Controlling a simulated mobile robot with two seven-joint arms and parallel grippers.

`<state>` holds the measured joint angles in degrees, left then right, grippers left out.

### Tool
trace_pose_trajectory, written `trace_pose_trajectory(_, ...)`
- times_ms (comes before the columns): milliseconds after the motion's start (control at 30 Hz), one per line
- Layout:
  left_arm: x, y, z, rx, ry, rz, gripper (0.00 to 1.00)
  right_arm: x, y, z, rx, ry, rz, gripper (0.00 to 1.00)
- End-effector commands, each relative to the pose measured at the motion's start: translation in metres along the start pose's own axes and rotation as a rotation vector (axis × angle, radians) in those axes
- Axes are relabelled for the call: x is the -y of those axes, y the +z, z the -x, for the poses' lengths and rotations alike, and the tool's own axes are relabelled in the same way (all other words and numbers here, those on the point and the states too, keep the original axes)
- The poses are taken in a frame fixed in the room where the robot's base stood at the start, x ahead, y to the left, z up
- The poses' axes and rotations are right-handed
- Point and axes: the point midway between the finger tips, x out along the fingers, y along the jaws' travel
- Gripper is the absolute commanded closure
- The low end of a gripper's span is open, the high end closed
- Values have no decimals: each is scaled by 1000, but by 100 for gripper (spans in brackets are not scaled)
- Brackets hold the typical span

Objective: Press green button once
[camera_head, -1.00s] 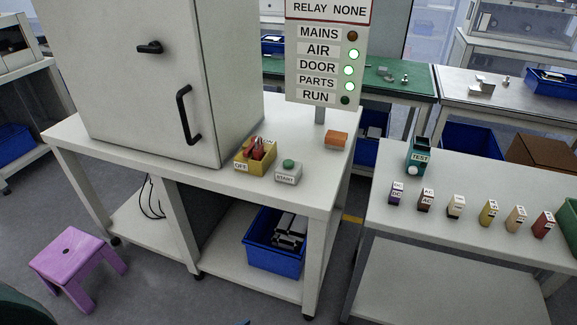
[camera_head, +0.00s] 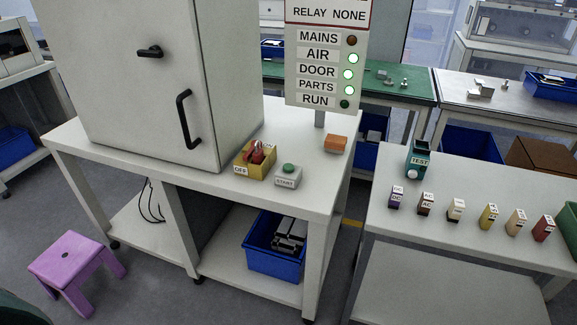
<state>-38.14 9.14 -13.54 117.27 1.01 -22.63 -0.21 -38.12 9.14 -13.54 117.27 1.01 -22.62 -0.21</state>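A green button (camera_head: 288,168) tops a small grey box labelled START (camera_head: 287,182), near the front edge of the white workbench. Beside it on the left is a yellow box (camera_head: 243,171) with a red rotary handle (camera_head: 257,154) and an OFF label. A sign panel (camera_head: 297,70) above reads RELAY NONE. Its AIR, DOOR and PARTS lamps glow green; its MAINS lamp (camera_head: 352,40) is dark brown and its RUN lamp (camera_head: 344,104) is dark green. Neither of my grippers shows in the head view.
A grey cabinet (camera_head: 150,90) with black handles stands on the bench, left of the boxes. An orange block (camera_head: 335,144) lies to the right. A right-hand table (camera_head: 480,258) carries a teal TEST device (camera_head: 418,160) and several small coloured blocks. A purple stool (camera_head: 75,258) stands on the floor.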

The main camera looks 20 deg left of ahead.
Motion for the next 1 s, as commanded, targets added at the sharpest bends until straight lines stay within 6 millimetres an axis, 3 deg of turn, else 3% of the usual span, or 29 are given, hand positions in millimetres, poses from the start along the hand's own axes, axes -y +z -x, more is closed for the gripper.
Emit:
trace_pose_trajectory(133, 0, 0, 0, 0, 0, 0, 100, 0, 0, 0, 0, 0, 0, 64)
trace_pose_trajectory(1000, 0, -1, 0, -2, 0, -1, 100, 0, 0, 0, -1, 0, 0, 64)
